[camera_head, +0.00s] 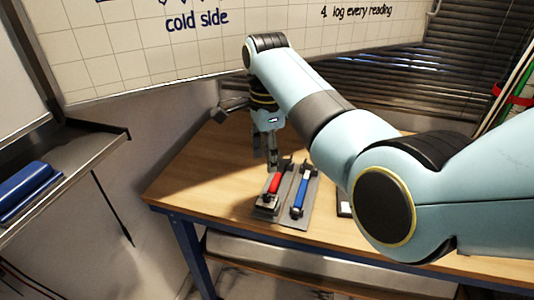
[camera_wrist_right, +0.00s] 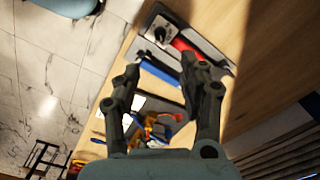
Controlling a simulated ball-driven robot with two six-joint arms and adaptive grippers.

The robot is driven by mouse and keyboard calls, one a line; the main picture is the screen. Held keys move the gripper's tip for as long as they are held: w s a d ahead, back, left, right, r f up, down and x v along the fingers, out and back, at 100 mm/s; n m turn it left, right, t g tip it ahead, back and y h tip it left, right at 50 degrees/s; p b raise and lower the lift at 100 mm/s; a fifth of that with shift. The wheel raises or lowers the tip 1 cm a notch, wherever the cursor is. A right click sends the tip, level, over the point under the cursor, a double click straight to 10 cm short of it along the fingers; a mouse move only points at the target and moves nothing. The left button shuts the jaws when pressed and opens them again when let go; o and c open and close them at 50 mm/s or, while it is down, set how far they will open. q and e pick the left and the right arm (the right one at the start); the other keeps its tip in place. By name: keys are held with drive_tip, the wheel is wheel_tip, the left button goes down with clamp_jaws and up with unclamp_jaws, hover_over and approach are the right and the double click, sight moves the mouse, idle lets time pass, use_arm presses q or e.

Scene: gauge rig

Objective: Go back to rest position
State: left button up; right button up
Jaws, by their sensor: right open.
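My right gripper (camera_head: 271,150) reaches over the wooden table in the head view, just above the far end of a grey rig plate. In the right wrist view its two dark fingers (camera_wrist_right: 168,75) are spread apart with nothing between them. The red part (camera_wrist_right: 184,45) and the blue part (camera_wrist_right: 160,72) also show in the wrist view, beyond the fingertips. The fingers look apart from both handles. My left gripper does not show.
The wooden table (camera_head: 190,185) has bare top left of the plate. A whiteboard (camera_head: 130,45) and blinds stand behind. A metal shelf (camera_head: 80,150) with a blue object (camera_head: 28,188) is at the left. Small yellow, red and blue items (camera_wrist_right: 155,127) lie on the table.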

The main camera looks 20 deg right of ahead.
drive_tip(key=s+d+f+n+t, duration=0.1)
drive_tip(key=s+d+f+n, duration=0.3)
drive_tip(key=s, duration=0.5)
drive_tip(key=s+d+f+n+t, duration=0.1)
drive_tip(key=s+d+f+n, duration=0.1)
drive_tip(key=s+d+n, duration=0.45)
drive_tip(key=s+r+n+t+h, duration=0.1)
drive_tip(key=s+r+n, duration=0.3)
drive_tip(key=s, duration=0.5)
drive_tip(key=s+r+n+t, duration=0.1)
drive_tip(key=s+r+n, duration=0.3)
drive_tip(key=s, duration=0.4)
drive_tip(key=s+d+f+g+b, duration=0.15)
drive_tip(key=f+b, duration=0.25)
drive_tip(key=f, duration=1.5)
drive_tip(key=s+d+f+b, duration=0.2)
drive_tip(key=f+b, duration=0.3)
drive_tip(key=f, duration=1.3)
drive_tip(key=s+f+g+b, duration=0.1)
drive_tip(key=s+f+b, duration=0.4)
drive_tip(key=s+f, duration=1.2)
wheel_tip(320, 180, down, 3)
drive_tip(key=shift+d+r, duration=0.15)
drive_tip(key=shift+d, duration=0.1)
